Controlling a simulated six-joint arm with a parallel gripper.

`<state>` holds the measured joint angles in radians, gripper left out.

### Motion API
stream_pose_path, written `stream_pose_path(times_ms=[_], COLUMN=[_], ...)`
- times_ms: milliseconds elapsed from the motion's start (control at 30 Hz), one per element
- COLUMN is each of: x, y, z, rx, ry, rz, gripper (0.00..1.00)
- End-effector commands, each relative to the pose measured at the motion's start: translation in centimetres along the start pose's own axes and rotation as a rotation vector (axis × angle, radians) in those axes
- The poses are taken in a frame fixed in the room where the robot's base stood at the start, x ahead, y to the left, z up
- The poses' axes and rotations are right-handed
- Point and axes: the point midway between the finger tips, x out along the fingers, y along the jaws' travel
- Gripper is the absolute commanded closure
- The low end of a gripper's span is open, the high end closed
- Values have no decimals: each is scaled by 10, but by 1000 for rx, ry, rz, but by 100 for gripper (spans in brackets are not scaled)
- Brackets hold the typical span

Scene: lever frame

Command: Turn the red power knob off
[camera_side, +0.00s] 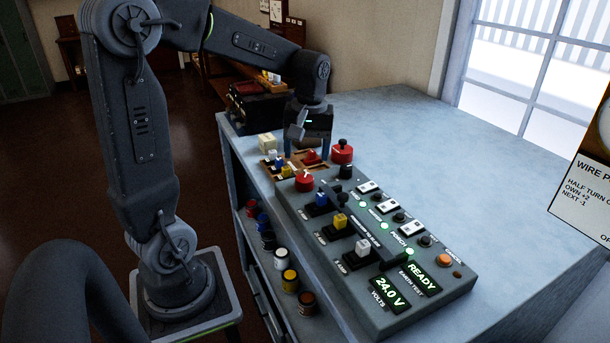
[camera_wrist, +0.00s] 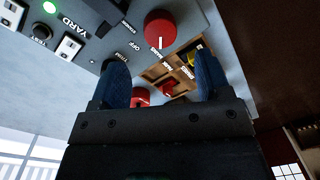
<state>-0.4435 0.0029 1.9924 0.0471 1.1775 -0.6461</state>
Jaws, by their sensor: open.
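The red power knob (camera_side: 304,181) sits at the far left corner of the grey control panel (camera_side: 437,290). In the wrist view a round red knob (camera_wrist: 161,27) at the top centre has a white pointer line aimed down the picture; an OFF label lies left of that line. My gripper (camera_side: 306,149) is open, pointing down beyond the panel's far end, above the wooden tray, apart from the power knob. In the wrist view its blue fingers (camera_wrist: 163,77) are spread, with the tray and red parts between them in the picture.
The wooden tray (camera_side: 270,166) holds small coloured pieces. A red part with a black top (camera_side: 342,152) stands right of it. Blue, yellow and white levers line the panel beside lit buttons and displays reading READY and 24.0 V.

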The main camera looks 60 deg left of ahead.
Motion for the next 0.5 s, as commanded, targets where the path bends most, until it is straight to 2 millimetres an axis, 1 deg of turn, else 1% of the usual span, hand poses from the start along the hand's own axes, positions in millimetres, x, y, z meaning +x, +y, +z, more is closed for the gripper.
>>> stream_pose_path(times_ms=[33, 200, 300, 500], x=[12, 42, 54, 66], y=[-1, -1, 0, 0], z=[1, 1, 1, 0], rx=[0, 0, 0, 0], ry=[-4, -2, -2, 1], rz=[-3, -2, -2, 0], gripper=[30, 30, 30, 30])
